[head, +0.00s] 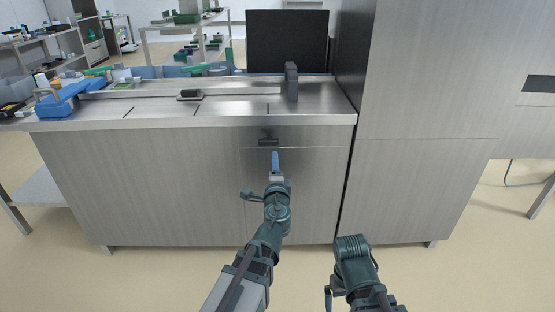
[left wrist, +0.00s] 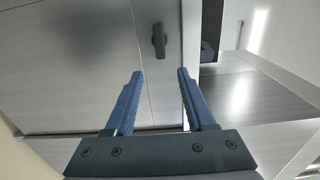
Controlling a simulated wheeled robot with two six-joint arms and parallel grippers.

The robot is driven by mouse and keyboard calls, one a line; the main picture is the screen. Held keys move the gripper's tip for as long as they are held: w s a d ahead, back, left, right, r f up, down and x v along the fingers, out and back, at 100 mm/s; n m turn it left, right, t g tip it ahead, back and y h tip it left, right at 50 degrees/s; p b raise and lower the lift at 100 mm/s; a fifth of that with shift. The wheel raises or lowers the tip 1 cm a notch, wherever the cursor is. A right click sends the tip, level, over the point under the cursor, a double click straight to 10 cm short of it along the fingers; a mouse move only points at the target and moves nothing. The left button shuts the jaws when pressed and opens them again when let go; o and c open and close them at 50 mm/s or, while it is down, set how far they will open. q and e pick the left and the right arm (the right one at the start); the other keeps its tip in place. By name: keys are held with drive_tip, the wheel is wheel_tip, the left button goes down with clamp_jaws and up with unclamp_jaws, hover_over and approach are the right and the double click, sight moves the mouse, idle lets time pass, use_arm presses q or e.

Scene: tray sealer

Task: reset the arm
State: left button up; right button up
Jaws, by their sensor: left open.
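My left gripper (head: 275,158) reaches forward in front of the metal cabinet, just below a dark handle (head: 268,141) on its front. In the left wrist view my left gripper (left wrist: 158,76) shows its two blue fingers spread apart with nothing between them. The dark handle (left wrist: 158,41) lies beyond the fingertips there, apart from them. Part of my right arm shows at the bottom of the head view, but I cannot make out its gripper.
The steel counter (head: 220,112) runs across in front of me, with a small dark block (head: 190,95) and an upright dark piece (head: 291,82) on it. A blue device (head: 72,98) sits at the left. A tall metal cabinet (head: 430,100) stands at the right. The floor in front is clear.

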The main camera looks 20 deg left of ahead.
use_arm(q)
drive_tip(key=shift+s, duration=0.3)
drive_tip(key=s+d+f+n+g+y, duration=0.1)
drive_tip(key=s+d+f+n+g, duration=0.1)
drive_tip(key=s+f+n+g, duration=0.95)
drive_tip(key=s+d+f+g+h+p, duration=0.1)
drive_tip(key=s+d+f+g+h, duration=0.45)
drive_tip(key=s+d+f, duration=0.5)
drive_tip(key=s+r+p, duration=0.2)
drive_tip(key=r+p, duration=1.7)
drive_tip(key=s+d+r+p, duration=0.1)
drive_tip(key=r+p, duration=1.8)
drive_tip(key=r, duration=0.1)
drive_tip(key=shift+s+d, duration=0.25)
drive_tip(key=shift+s, duration=0.1)
